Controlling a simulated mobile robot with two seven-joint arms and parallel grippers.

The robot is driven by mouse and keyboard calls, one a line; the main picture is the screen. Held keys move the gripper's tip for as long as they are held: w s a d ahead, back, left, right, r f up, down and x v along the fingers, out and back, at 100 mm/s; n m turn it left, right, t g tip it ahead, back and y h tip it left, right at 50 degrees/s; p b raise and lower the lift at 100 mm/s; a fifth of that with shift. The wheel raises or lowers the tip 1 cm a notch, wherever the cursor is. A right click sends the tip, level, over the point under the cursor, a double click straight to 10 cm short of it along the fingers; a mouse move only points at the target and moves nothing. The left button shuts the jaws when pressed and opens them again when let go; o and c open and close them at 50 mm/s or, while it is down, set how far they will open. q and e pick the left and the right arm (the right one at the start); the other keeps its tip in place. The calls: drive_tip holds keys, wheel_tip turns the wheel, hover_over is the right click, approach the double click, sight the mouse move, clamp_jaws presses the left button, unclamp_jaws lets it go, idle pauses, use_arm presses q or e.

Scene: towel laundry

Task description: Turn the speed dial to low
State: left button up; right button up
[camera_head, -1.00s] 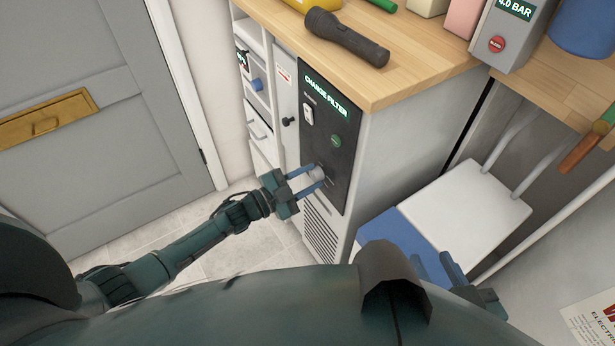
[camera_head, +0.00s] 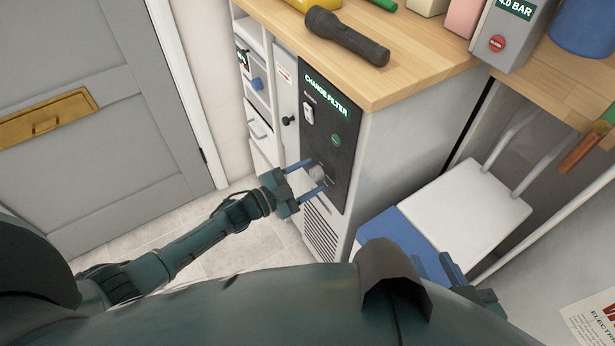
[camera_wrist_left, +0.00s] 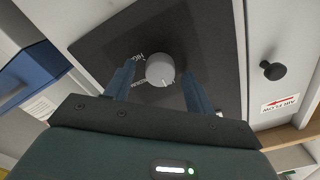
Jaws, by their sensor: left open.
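The speed dial is a round light-grey knob (camera_head: 318,172) low on the black front panel (camera_head: 341,122) of the cabinet. In the left wrist view the dial (camera_wrist_left: 160,69) sits between my two blue fingers, with gaps on both sides. A small mark shows at its lower edge there; the white lettering beside it is only partly readable. My left gripper (camera_head: 316,178) is open, its fingers on either side of the dial. My right gripper (camera_head: 452,272) is low at the right, partly hidden by my body; its opening is unclear.
Above the dial, the panel has a white rocker switch (camera_head: 308,114), a green button (camera_head: 336,141) and a lit "CHANGE FILTER" display (camera_head: 326,94). A black knob (camera_head: 288,121) is on the neighbouring panel. A torch (camera_head: 346,37) lies on the wooden top. A chair (camera_head: 459,207) stands at the right.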

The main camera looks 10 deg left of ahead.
use_arm(q)
drive_tip(key=p+v, duration=0.1)
drive_tip(key=v, duration=1.2)
use_arm(e)
drive_tip(key=shift+s+d+r+m+t, duration=0.1)
drive_tip(key=shift+d+r+m+t, duration=0.1)
drive_tip(key=shift+r, duration=0.35)
drive_tip(key=shift+d+r+m+t, duration=0.1)
drive_tip(key=shift+d+r+m, duration=0.1)
drive_tip(key=shift+r, duration=0.35)
use_arm(q)
drive_tip(key=shift+r, duration=0.1)
use_arm(e)
drive_tip(key=shift+a+f, duration=0.1)
